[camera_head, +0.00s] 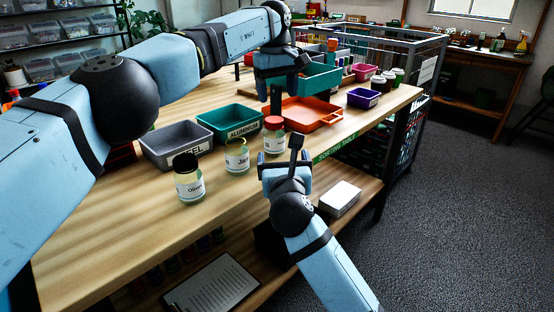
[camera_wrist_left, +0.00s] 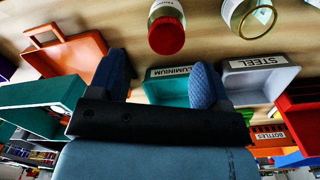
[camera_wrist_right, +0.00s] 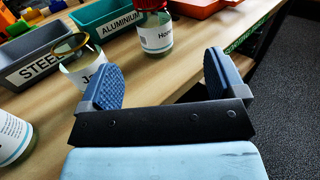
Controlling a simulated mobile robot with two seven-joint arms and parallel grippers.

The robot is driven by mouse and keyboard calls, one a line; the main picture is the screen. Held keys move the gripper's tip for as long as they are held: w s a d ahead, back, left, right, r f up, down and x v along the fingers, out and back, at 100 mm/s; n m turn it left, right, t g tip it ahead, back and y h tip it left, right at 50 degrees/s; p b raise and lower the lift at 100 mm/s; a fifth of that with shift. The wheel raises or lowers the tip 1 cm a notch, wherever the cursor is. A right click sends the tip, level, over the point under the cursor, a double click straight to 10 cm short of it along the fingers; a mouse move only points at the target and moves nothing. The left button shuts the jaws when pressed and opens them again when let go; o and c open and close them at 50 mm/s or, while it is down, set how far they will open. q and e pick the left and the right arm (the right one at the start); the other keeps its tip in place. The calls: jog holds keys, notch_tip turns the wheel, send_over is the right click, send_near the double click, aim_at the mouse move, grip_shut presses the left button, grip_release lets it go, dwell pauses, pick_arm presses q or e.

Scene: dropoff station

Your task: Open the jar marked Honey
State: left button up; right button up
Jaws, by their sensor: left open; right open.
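The Honey jar (camera_head: 274,141) stands upright on the wooden table, with its red lid (camera_wrist_left: 166,38) on. In the right wrist view its white label (camera_wrist_right: 157,38) faces me, partly cut off. My left gripper (camera_head: 276,103) is open and empty, pointing down behind the jar and above the table. In the left wrist view the red lid lies beyond the gap between its fingers (camera_wrist_left: 160,75), apart from them. My right gripper (camera_head: 284,168) is open and empty at the table's front edge. In the right wrist view the jar stands ahead of its fingers (camera_wrist_right: 160,75), not touching them.
A gold-rimmed jar (camera_head: 237,158) and a black-lidded Olives jar (camera_head: 189,184) stand left of the Honey jar. Grey steel bin (camera_head: 175,147), teal aluminium bin (camera_head: 230,123) and orange tray (camera_head: 313,114) lie behind. A white box (camera_head: 340,198) rests on the lower shelf.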

aim_at(275, 140)
pick_arm(q)
jog(key=shift+a+r+y, duration=0.3)
jog(key=shift+a+r, duration=0.05)
jog(key=shift+r, duration=0.3)
pick_arm(e)
jog(key=w, duration=0.4)
jog(key=w+a, duration=0.1)
jog(key=w, duration=0.4)
jog(key=w+a, duration=0.1)
jog(key=w, duration=0.3)
jog(key=shift+w+f, duration=0.25)
jog(key=shift+f, duration=0.15)
grip_shut()
pick_arm(q)
jog(key=m, duration=0.4)
jog(key=shift+f, duration=0.25)
jog(key=shift+m, duration=0.3)
jog(key=shift+f, duration=3.85)
